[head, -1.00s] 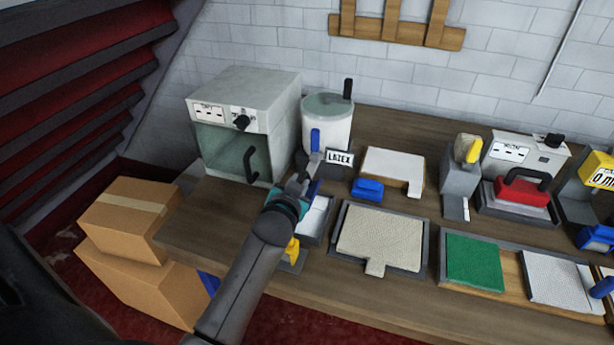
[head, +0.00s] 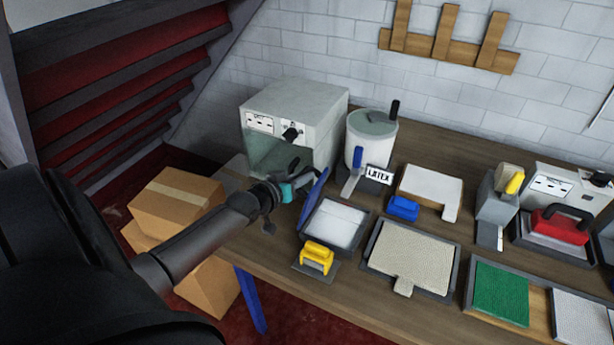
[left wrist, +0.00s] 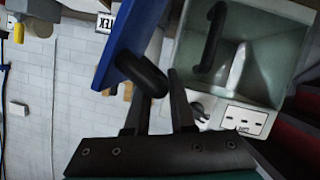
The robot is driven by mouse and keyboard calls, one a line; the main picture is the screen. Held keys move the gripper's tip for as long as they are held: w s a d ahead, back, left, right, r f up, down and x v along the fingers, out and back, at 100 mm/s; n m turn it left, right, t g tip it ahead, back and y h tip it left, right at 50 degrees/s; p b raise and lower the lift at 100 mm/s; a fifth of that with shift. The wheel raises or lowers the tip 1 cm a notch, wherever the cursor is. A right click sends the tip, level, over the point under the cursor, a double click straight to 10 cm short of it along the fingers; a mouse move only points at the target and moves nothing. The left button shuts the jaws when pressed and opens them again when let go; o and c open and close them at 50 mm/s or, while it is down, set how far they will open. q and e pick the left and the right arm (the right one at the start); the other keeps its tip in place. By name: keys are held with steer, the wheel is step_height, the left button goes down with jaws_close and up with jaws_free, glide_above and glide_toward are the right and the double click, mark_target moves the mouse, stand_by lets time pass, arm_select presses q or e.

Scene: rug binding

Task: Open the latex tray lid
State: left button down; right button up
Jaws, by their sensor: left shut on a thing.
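The latex tray (head: 335,224) sits on the bench with a pale white inside showing. Its blue lid (head: 313,198) stands steeply up at the tray's left edge, so the tray is uncovered. My left gripper (head: 293,190) is at the outer face of the lid, left of the tray, shut on the lid's black handle. The left wrist view shows the blue lid (left wrist: 125,42), the dark rounded handle (left wrist: 142,72) and my left gripper's two fingers (left wrist: 160,95) by it. The fingers partly hide the grip. My right gripper is not in view.
A grey oven-like box (head: 292,105) stands behind the gripper, beside a latex pot (head: 370,138). A yellow-handled tool (head: 317,256) lies in front of the tray. A beige mat tray (head: 410,255) is to its right. Cardboard boxes (head: 175,205) stand left of the bench.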

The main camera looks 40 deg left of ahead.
arm_select(q)
steer(key=shift+s+a+f, duration=0.15)
steer(key=shift+a, duration=0.2)
steer(key=c, duration=1)
jaws_free()
steer(key=shift+f, duration=0.1)
steer(key=shift+c, duration=0.2)
steer(key=p+v, duration=0.1)
steer(key=v, duration=1.4)
steer(key=shift+r, duration=0.25)
steer(key=shift+d, duration=0.1)
